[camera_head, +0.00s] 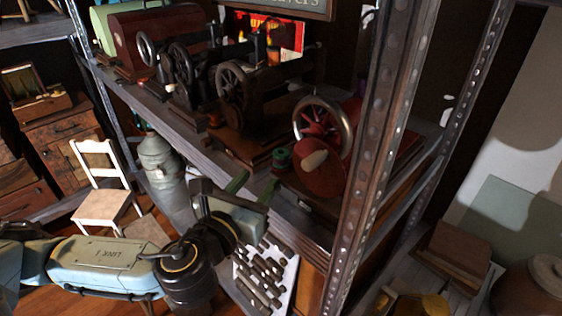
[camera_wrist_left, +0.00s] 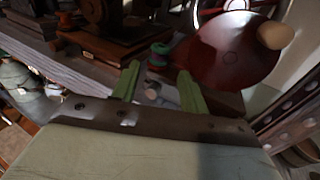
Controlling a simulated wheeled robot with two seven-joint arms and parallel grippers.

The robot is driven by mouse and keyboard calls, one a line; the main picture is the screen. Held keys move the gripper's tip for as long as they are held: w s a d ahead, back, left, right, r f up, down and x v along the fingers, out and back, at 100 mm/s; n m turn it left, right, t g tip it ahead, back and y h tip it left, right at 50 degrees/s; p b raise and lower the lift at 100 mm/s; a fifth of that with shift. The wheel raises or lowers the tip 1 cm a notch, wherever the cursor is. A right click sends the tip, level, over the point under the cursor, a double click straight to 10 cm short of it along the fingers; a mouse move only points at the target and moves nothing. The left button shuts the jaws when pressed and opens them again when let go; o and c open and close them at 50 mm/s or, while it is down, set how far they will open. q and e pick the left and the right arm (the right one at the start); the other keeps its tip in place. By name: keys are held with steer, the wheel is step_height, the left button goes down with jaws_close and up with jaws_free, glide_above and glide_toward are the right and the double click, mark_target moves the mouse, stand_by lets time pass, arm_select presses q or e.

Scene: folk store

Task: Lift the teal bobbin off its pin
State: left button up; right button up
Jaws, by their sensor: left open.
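The teal bobbin (camera_head: 282,157) is a small spool standing on the wooden base of the red-wheeled machine on the shelf. In the left wrist view the bobbin (camera_wrist_left: 158,54) shows just beyond the fingertips, with a reddish part beside it. The pin is not clearly visible. My left gripper (camera_head: 252,187) has green fingers, open and apart, at the shelf's front edge, short of the bobbin and pointing towards it. The gripper (camera_wrist_left: 160,82) also shows in the wrist view, with nothing clearly held between its fingers. My right gripper is not in view.
A red disc with a pale knob (camera_head: 318,170) and a spoked wheel (camera_head: 323,127) stand right beside the bobbin. Dark sewing machines (camera_head: 250,95) stand to the left. A perforated metal post (camera_head: 380,130) rises at the right. A white chair (camera_head: 100,185) stands below left.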

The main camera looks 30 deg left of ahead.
mark_target(277, 157)
arm_select(q)
steer(key=w, duration=0.6)
steer(key=shift+a+f+p, duration=0.1)
steer(key=shift+a+p, duration=0.05)
steer(key=shift+p, duration=0.25)
steer(key=shift+w+f+p, duration=0.1)
steer(key=shift+w+p, duration=0.6)
steer(key=shift+w, duration=2.25)
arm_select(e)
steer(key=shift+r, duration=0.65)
arm_select(q)
steer(key=shift+s, duration=0.1)
steer(key=c, duration=0.7)
